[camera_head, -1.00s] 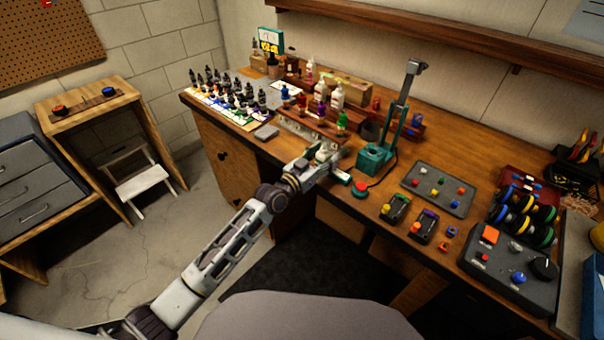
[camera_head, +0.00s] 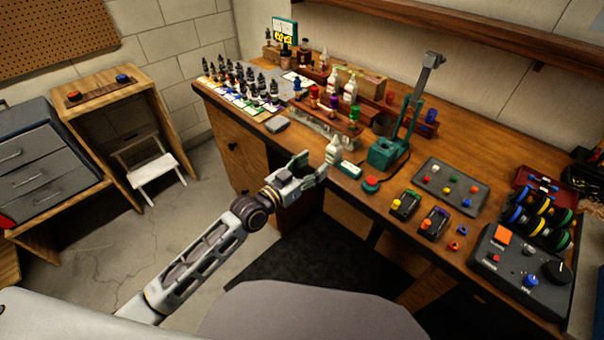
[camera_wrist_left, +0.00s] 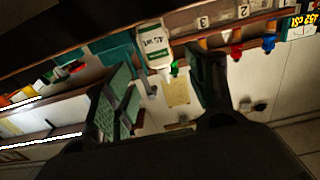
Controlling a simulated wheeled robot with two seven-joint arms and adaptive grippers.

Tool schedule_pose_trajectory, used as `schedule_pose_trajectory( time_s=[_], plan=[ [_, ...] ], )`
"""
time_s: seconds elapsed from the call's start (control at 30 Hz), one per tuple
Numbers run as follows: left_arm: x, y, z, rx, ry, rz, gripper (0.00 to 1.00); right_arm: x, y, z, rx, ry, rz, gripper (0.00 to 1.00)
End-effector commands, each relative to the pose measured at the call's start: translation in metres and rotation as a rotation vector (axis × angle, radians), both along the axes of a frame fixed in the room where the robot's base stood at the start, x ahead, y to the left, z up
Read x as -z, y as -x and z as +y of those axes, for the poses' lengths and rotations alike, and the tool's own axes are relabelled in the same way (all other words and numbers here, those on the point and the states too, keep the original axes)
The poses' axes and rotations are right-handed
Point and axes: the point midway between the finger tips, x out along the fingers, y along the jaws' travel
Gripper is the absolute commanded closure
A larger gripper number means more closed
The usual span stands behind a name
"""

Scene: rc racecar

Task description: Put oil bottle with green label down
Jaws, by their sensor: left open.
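The oil bottle (camera_head: 334,151) is white and stands upright near the front edge of the workbench (camera_head: 392,208). In the left wrist view the bottle (camera_wrist_left: 154,46) appears upside down, with dark lettering and a little green on its label. My left gripper (camera_head: 314,167) is open and empty, just in front of the bench edge. Its fingers point at the bottle, which looks clear of them. In the left wrist view the fingers are spread to either side, with the bottle beyond them. My right gripper is not in view.
A rack (camera_head: 325,121) with several bottles stands behind the oil bottle. A grey block (camera_head: 277,124) lies to the left.

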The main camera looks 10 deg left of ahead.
Motion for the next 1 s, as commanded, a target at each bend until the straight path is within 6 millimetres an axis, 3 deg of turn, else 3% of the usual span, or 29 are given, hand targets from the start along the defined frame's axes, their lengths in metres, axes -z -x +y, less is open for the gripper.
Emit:
schedule_pose_trajectory(
  time_s=[0.4, 0.97, 1.0],
  plan=[
    [0.001, 0.027, 0.020, 0.001, 0.000, 0.000, 0.44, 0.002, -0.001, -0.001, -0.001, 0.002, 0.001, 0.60],
    [0.000, 0.030, 0.022, 0.001, 0.000, 0.000, 0.44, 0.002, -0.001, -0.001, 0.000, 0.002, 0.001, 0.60],
    [0.000, 0.030, 0.022, 0.001, 0.000, 0.000, 0.44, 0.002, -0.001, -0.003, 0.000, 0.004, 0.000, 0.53]
  ],
)
